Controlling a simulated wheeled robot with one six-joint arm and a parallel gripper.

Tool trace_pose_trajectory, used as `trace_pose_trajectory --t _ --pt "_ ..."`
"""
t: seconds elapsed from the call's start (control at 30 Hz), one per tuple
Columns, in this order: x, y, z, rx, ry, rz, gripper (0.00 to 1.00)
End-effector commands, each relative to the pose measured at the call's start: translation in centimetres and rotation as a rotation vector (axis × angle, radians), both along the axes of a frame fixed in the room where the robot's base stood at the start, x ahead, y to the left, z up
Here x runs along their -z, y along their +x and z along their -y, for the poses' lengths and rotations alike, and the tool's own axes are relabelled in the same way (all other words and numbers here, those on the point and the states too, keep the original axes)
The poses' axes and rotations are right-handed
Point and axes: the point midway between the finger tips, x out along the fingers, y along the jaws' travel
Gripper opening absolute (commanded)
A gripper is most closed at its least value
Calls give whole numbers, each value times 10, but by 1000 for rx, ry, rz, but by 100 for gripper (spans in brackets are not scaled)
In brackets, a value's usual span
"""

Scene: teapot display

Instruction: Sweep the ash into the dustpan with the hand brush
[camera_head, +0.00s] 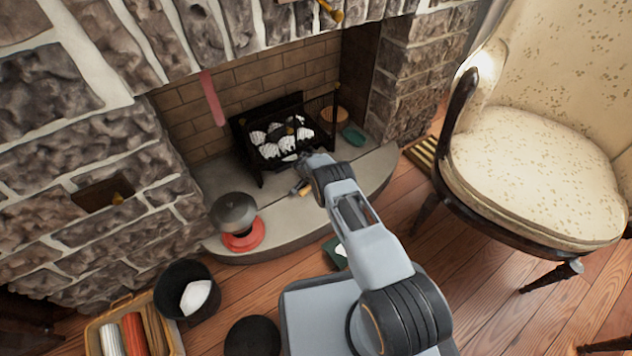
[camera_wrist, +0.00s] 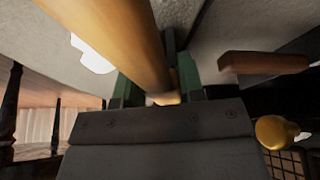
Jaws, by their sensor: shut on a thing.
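My gripper (camera_head: 300,183) is over the hearth in front of the grate. It is shut on a tan wooden handle (camera_wrist: 115,40), which I take for the hand brush's; in the wrist view the handle lies between the green-padded fingers. The bristles cannot be made out. A green object (camera_head: 334,252) with a white patch is partly hidden behind my arm at the hearth's front edge; it may be the dustpan. A white patch (camera_wrist: 92,53) on the left in the wrist view may be ash; I cannot tell.
The black grate (camera_head: 262,178) holds white-and-black lumps. A grey kettle (camera_head: 233,211) stands on a red trivet (camera_head: 243,240) at the hearth's left. A green object (camera_head: 352,136) lies at its right. A black bucket (camera_head: 176,311) and an armchair (camera_head: 540,170) stand on the floor.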

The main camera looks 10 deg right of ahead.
Motion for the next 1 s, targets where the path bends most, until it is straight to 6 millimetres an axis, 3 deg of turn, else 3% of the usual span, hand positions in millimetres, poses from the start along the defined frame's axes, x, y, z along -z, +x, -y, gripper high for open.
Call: trace_pose_trajectory --t 1.0 --pt "-2 -38 16 2 -2 -3 17"
